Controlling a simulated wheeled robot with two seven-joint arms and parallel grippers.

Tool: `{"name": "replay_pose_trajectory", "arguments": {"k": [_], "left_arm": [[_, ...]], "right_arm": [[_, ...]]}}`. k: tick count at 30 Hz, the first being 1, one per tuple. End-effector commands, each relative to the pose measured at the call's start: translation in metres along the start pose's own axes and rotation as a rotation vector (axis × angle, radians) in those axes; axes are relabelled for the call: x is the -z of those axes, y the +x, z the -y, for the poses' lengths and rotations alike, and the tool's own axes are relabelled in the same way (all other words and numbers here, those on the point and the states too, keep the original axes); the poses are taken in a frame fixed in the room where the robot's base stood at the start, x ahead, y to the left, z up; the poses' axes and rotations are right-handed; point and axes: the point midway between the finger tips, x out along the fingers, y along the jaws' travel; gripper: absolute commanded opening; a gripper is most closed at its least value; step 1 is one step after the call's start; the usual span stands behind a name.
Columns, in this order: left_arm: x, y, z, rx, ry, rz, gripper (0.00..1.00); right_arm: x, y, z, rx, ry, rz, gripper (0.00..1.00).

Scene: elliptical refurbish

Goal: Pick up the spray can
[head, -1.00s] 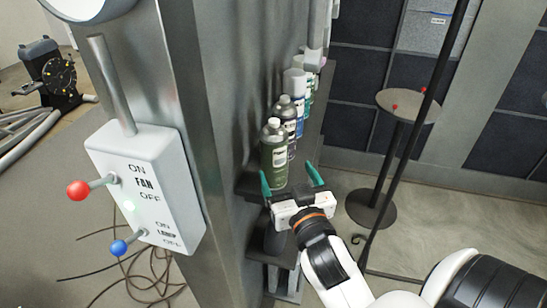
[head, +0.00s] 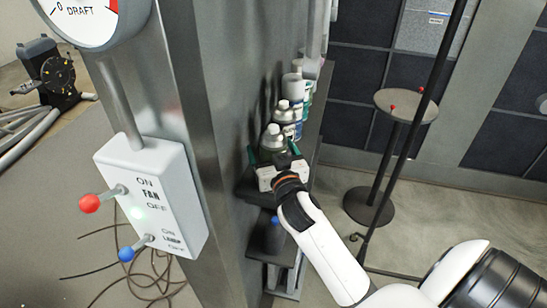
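A row of cans and bottles stands on a narrow shelf against the metal column. The nearest is a green spray can (head: 273,141) with a grey top, upright; its lower part is hidden behind my gripper. The fingers look open, and I cannot see whether either one touches the can. My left gripper is not in view.
A grey switch box (head: 150,190) with red and blue levers is on the column's left face. A dark bottle (head: 274,236) stands on a lower shelf. A small round table (head: 405,104) and a thin black pole (head: 418,120) stand to the right.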

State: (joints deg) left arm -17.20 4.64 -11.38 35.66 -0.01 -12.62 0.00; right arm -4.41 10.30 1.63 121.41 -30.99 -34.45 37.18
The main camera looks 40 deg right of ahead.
Motion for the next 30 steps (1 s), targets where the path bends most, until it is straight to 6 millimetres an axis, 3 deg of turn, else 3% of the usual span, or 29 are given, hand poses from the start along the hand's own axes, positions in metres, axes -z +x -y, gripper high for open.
{"name": "replay_pose_trajectory", "arguments": {"k": [5, 15, 23, 30], "left_arm": [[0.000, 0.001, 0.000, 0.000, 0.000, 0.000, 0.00], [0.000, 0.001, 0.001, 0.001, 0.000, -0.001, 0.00], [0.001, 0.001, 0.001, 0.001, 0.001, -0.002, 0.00], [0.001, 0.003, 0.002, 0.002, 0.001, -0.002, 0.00]], "right_arm": [[0.001, 0.000, 0.000, -0.001, 0.000, 0.000, 0.85], [-0.001, 0.000, 0.000, -0.001, 0.000, 0.003, 0.32], [-0.004, 0.000, 0.000, -0.001, 0.001, 0.005, 0.32], [-0.045, 0.000, 0.000, -0.001, 0.002, 0.012, 0.32]]}}
